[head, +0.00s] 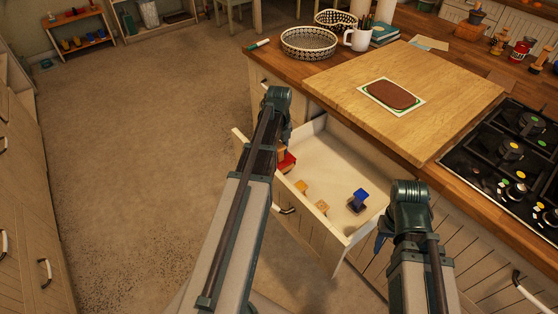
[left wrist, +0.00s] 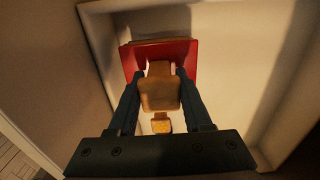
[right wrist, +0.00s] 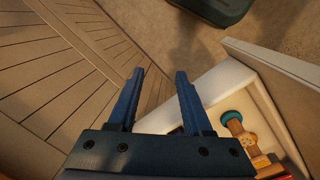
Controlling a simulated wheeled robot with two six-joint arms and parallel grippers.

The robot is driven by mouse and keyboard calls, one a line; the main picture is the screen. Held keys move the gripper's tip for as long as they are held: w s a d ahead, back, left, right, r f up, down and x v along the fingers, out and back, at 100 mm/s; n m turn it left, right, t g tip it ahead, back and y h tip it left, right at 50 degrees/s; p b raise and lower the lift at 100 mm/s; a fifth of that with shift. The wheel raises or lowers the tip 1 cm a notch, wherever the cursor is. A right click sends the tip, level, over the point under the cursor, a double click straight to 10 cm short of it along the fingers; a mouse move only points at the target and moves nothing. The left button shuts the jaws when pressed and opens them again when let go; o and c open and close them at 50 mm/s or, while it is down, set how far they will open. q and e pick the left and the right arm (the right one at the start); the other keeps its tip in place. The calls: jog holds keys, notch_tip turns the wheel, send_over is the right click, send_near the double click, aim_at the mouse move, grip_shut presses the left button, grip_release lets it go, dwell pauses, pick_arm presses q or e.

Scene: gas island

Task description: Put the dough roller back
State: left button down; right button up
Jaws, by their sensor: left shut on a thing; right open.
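A red piece with a light wooden handle (left wrist: 159,90), which may be the dough roller, is between the fingers of my left gripper (left wrist: 160,80). My left gripper is shut on the handle. My right gripper (right wrist: 160,78) is open and empty, beside the drawer's right front corner. In the head view its fingers (head: 381,243) are partly hidden.
A blue piece (head: 361,195) and small wooden pieces (head: 301,187) (head: 321,206) stand in the drawer. Above is a counter with a wooden board (head: 445,85), a brown slab (head: 391,95), a basket (head: 308,44), a mug (head: 357,40) and a stove (head: 507,150). The floor at left is clear.

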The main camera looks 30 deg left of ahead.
aim_at(279, 159)
pick_arm(q)
notch_tip(279, 159, down, 4)
jog(key=b, duration=0.3)
jog(key=shift+r, duration=0.3)
jog(key=shift+f+b, duration=0.6)
jog(key=shift+c, duration=1.8)
grip_release()
jog(key=shift+r, duration=0.15)
